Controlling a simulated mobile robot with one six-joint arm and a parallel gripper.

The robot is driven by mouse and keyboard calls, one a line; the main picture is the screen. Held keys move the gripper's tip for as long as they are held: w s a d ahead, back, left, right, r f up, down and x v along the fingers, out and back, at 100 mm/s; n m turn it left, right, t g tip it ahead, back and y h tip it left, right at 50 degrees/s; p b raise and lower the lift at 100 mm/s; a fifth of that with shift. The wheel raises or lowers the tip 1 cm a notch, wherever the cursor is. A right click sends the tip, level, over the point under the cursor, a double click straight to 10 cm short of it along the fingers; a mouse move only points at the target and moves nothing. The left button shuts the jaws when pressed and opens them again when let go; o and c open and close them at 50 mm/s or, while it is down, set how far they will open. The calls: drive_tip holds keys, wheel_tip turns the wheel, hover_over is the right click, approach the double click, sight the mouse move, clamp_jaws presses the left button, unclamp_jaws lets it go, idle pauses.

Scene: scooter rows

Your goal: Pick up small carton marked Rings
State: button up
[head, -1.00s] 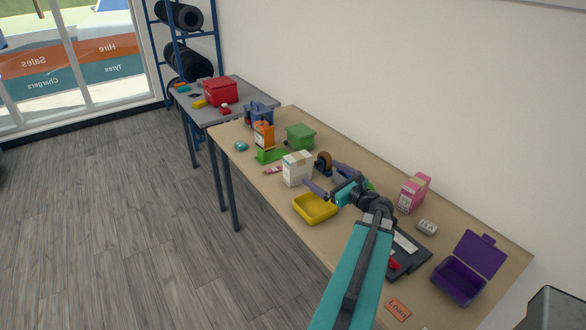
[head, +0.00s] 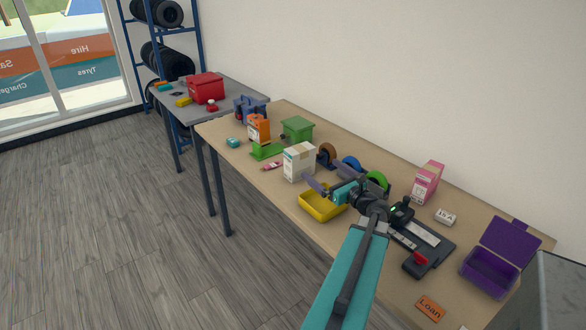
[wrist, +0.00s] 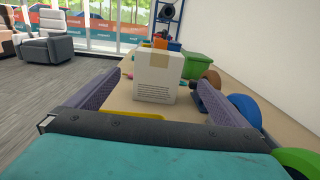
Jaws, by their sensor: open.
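A white carton (head: 299,162) with a tan tape strip stands upright on the long wooden table. In the wrist view the carton (wrist: 155,78) is straight ahead, between the two purple fingers in the picture; small dark print shows low on its face, too small to read. My gripper (head: 328,178) is open and empty, above the table just right of the carton. No contact with the carton shows. An orange carton (head: 258,128) stands farther back and a pink carton (head: 427,182) stands near the wall. I cannot read Rings on any of them.
A yellow tray (head: 318,210) lies below my gripper. Tape rolls, including a blue one (head: 351,164), stand right of it. A green box (head: 297,129) is behind the white carton. A dark device (head: 425,246) and an open purple box (head: 490,272) are at right.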

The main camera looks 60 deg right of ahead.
sight(305, 158)
drive_tip(key=shift+w+f, duration=0.2)
drive_tip(key=shift+w, duration=0.05)
drive_tip(key=shift+p+x, duration=0.85)
drive_tip(key=shift+x, duration=3.35)
drive_tip(key=shift+w, duration=0.1)
drive_tip(key=shift+w+d+p, duration=0.3)
drive_tip(key=shift+w+p, duration=0.1)
drive_tip(key=shift+w, duration=0.15)
drive_tip(key=shift+p+x, duration=0.65)
drive_tip(key=shift+x, duration=1.3)
drive_tip(key=shift+a+f, duration=0.15)
drive_tip(key=c, duration=1.1)
drive_tip(key=shift+r, duration=0.25)
